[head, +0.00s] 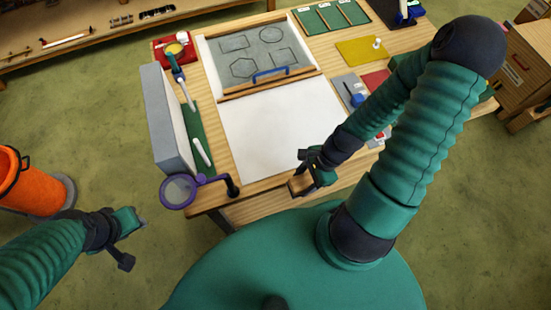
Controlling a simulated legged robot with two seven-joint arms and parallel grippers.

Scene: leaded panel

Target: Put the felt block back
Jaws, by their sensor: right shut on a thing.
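My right gripper (309,178) is at the front edge of the workbench, to the right of the purple magnifier. It is shut on a small brown block (298,187), which I take to be the felt block. The gripper partly covers it, and I cannot tell if it touches the bench edge. My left gripper (134,238) is at the lower left over the floor, clear of the bench, with its fingers apart and nothing between them.
A white sheet (275,130) covers the bench middle, below a grey panel with outlined shapes (262,50). A grey upright board (168,115) and purple magnifier (180,191) stand left. Grey (342,87) and yellow (355,52) mats lie right. An orange bucket (30,185) stands far left.

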